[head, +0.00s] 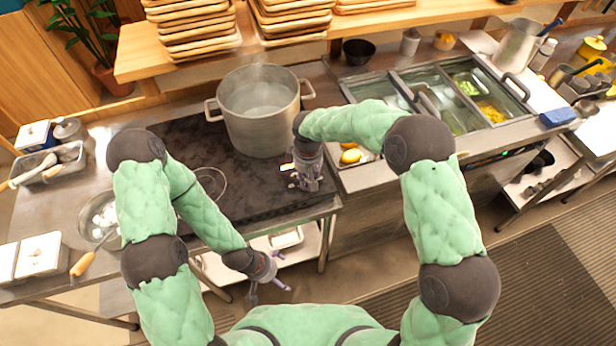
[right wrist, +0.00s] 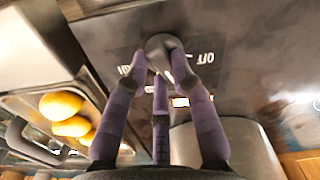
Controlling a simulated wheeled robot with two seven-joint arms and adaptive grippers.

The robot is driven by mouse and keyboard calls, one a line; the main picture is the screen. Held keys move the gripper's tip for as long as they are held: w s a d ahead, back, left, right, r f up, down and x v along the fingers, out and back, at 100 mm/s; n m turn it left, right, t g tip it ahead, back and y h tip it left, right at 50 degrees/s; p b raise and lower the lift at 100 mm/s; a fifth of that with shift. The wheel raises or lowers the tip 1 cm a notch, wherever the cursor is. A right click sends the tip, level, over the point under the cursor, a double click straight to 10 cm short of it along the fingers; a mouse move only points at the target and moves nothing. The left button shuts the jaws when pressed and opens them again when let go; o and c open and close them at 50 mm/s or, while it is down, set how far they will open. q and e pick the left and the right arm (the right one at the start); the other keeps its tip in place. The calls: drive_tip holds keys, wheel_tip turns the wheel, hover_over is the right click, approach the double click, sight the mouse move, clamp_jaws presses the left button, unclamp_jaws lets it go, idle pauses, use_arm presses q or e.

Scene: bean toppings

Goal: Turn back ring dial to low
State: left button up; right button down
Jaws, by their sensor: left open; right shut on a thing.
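In the right wrist view a dark, rounded dial (right wrist: 162,42) sits on a grey panel, beside white printing that includes "OFF". My right gripper (right wrist: 163,62) has its purple fingers closed around the dial. The fingers hide part of the dial and its pointer, so I cannot tell its exact setting. In the head view my right gripper (head: 305,180) is at the right side of the black cooktop (head: 185,150), and the dial is hidden there. My left gripper (head: 268,290) is open and empty in front of the counter, low down.
A large steaming pot (head: 258,135) stands at the back of the cooktop, close to my right gripper. A front ring (head: 212,184) is bare. Yellow round items (right wrist: 62,105) lie in a tray beside the dial. Food bins (head: 470,100) are to the right.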

sight(308, 180)
drive_tip(key=c, duration=1)
unclamp_jaws()
drive_tip(key=shift+c, duration=0.2)
wheel_tip(308, 180, up, 12)
